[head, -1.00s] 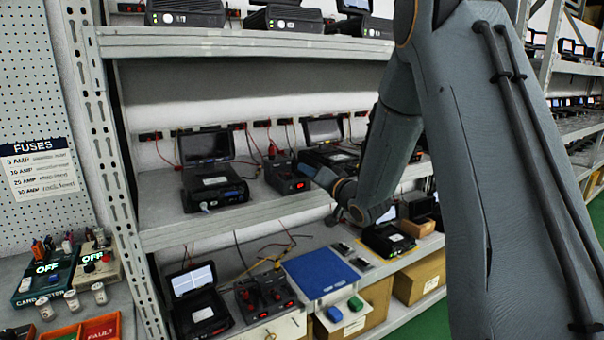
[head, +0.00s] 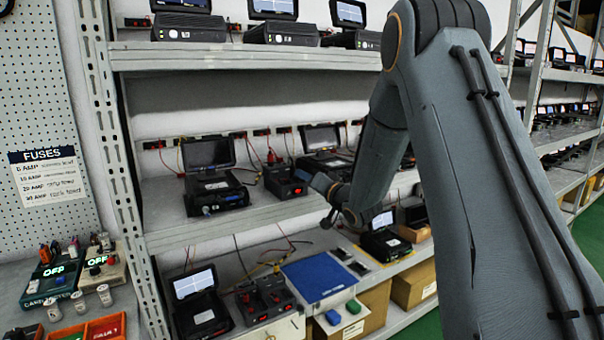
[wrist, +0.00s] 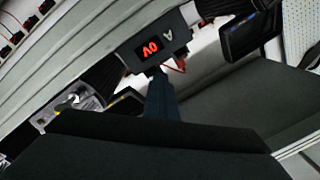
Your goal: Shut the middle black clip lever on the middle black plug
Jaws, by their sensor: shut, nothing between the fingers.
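My gripper (head: 329,220) is shut and empty in front of the middle shelf's edge in the head view. In the wrist view its narrow dark tip (wrist: 160,96) points toward a black box with a red display (wrist: 150,51). A grey connector-like part (wrist: 72,106) shows left of the tip, apart from it, on a black unit. I cannot tell whether it is the middle black plug, and I cannot make out its clip lever. In the head view my arm covers part of the shelf right of the gripper.
The middle shelf carries a black unit with a raised screen (head: 210,188), a box with red digits (head: 285,184) and another screen unit (head: 322,139). Below lie a blue mat (head: 318,278) and red-knobbed box (head: 265,298). The shelf edge (head: 240,220) runs close to my gripper.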

